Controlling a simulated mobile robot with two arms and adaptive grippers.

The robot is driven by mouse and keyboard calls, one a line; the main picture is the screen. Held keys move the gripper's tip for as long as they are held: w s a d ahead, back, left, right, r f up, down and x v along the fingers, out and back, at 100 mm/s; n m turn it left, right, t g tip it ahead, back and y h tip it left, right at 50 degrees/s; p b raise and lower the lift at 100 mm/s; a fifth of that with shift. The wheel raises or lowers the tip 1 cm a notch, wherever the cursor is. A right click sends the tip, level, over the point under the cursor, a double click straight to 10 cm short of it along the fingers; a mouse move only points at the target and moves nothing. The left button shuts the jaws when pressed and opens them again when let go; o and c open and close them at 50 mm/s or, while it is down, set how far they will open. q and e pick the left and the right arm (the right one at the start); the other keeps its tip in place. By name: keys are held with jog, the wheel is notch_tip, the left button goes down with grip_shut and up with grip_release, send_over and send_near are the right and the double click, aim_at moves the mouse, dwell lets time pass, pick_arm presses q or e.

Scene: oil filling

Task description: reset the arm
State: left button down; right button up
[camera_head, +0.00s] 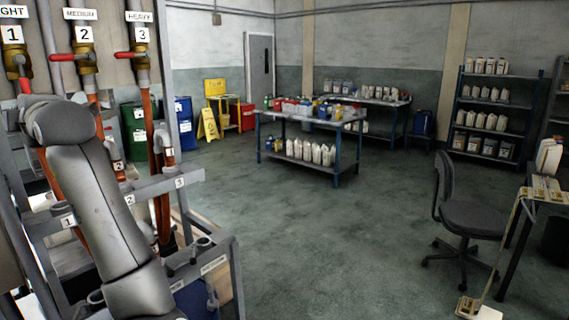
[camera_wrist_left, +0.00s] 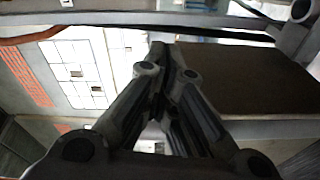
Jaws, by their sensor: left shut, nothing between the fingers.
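My left arm (camera_head: 95,190) comes up across the left of the head view, in front of the oil filling rack. Its gripper cannot be made out there. In the left wrist view my left gripper (camera_wrist_left: 165,75) has its fingers together, with nothing between them. Grey bars and a brown panel (camera_wrist_left: 240,80) lie beyond the fingertips. My right gripper is in neither view.
The rack holds numbered valves with red handles (camera_head: 132,54) and hoses (camera_head: 92,130). A blue-legged table (camera_head: 310,122) with bottles, shelves (camera_head: 490,105), an office chair (camera_head: 465,215) and a side table stand further right. The middle floor (camera_head: 290,240) is clear.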

pick_arm(q)
jog(key=s+d+f+m+h, duration=0.1)
jog(key=d+f+m+h, duration=0.3)
jog(key=f, duration=0.9)
jog(key=s+d+f+m+h, duration=0.1)
jog(key=s+d+f+m, duration=0.1)
jog(key=f+m, duration=0.75)
jog(key=s+d+f+m+h, duration=0.1)
jog(key=d+f+m+h, duration=0.15)
jog(key=f, duration=1.25)
jog(key=s+d+f+m+g+h, duration=0.1)
jog(key=s+d+f+m+h, duration=0.1)
jog(key=s+d+f+m, duration=0.4)
jog(key=s+d+f+m+g+h, duration=0.15)
jog(key=s+d+f, duration=0.25)
jog(key=s+f, duration=0.4)
jog(key=s+d+f+m+g+h, duration=0.2)
jog(key=s+d+f+m, duration=0.15)
jog(key=s, duration=0.45)
jog(key=s+d+f+m+g+h, duration=0.2)
jog(key=s+d+f, duration=0.25)
jog(key=s, duration=0.35)
notch_tip(320, 180, down, 26)
jog(key=s+g, duration=0.1)
jog(key=s+a+f+g, duration=0.1)
jog(key=s+a+f, duration=0.1)
jog(key=s+f, duration=1.4)
jog(key=shift+s+a+m, duration=0.3)
jog(key=shift+s, duration=0.25)
